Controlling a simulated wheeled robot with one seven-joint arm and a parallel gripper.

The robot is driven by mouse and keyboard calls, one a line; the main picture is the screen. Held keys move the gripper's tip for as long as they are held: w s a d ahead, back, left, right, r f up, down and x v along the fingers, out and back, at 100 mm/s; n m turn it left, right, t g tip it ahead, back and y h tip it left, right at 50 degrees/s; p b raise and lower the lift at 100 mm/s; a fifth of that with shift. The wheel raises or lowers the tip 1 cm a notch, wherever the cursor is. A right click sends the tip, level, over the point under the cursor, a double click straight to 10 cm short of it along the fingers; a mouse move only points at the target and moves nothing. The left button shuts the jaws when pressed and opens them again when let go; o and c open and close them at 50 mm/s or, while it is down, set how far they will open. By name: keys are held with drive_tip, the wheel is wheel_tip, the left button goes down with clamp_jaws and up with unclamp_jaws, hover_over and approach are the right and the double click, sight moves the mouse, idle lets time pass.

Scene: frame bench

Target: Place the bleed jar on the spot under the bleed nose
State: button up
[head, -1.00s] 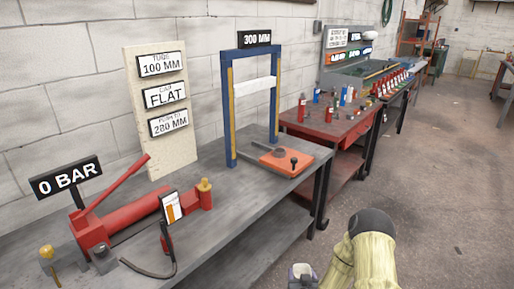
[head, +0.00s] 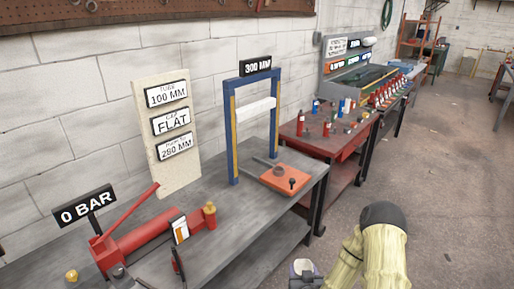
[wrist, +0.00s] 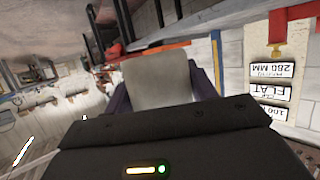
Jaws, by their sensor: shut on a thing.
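The pale, whitish bleed jar (head: 303,266) is at the bottom of the head view, in front of the bench and clear of it. My gripper (head: 303,276) is shut on it. In the wrist view the jar (wrist: 158,80) fills the middle between the two dark fingers of my gripper (wrist: 160,88). On the bench, a red hydraulic pump (head: 135,238) with a raised lever stands at the left, with a yellow-topped fitting (head: 210,214) at its right end. I cannot make out which part is the bleed nose or see the spot under it.
The grey bench (head: 232,218) has bare top between the pump and the orange plate (head: 285,180) under the blue frame (head: 233,130). A "0 BAR" sign (head: 84,206) stands behind the pump. A red table (head: 325,142) with bottles stands beyond. The floor (head: 445,200) at right is open.

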sight(305, 263)
drive_tip(key=r+p, duration=0.2)
drive_tip(key=r, duration=0.1)
drive_tip(key=r+p, duration=0.1)
drive_tip(key=r, duration=0.1)
drive_tip(key=shift+s+d+r, duration=0.1)
drive_tip(key=shift+s, duration=0.3)
